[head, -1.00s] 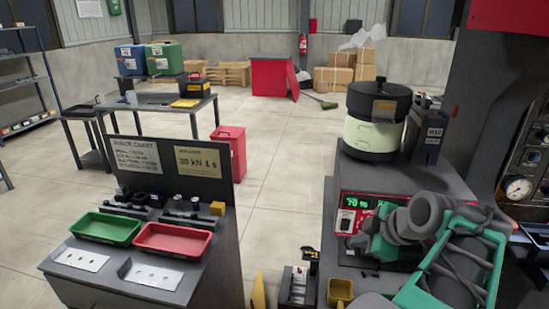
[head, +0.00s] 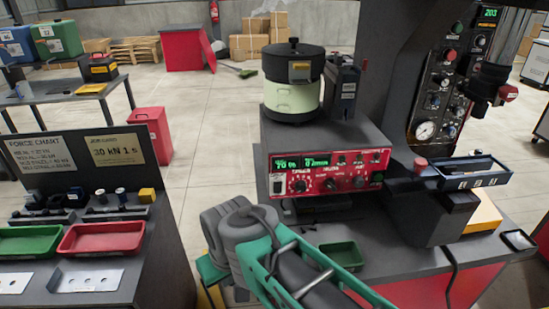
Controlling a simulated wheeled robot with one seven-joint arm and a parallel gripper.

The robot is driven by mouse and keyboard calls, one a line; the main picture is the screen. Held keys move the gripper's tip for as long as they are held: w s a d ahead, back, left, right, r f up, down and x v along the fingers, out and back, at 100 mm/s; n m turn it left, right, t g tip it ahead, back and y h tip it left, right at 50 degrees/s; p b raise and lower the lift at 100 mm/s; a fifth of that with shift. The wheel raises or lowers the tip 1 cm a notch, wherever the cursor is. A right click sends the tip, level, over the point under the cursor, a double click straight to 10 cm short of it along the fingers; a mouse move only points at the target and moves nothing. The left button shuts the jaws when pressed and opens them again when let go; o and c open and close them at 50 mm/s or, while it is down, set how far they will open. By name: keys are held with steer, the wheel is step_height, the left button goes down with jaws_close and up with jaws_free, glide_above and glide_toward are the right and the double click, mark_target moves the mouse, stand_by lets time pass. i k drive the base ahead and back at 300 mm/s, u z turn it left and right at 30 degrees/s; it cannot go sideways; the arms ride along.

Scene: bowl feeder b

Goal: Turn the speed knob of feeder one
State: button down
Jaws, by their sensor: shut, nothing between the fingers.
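The feeder (head: 291,97) has a cream bowl with a black rim and lid. It stands on a dark base at the upper middle. Its red control panel (head: 332,172) faces me, with a lit green display (head: 300,163). The labels are too small to tell for sure which is the speed knob. My teal and grey arm crosses the lower middle, below and in front of the panel. My gripper's fingers are not visible, and nothing of mine touches the panel.
A green tray (head: 341,257) lies right of my arm. A press with a gauge (head: 424,131) and a dark blue tray (head: 468,172) stand at right. At left, a bench holds a red tray (head: 101,238) and a green tray (head: 27,241). Open floor lies between bench and feeder.

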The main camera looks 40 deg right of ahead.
mark_target(301, 186)
steer(key=z, duration=1.15)
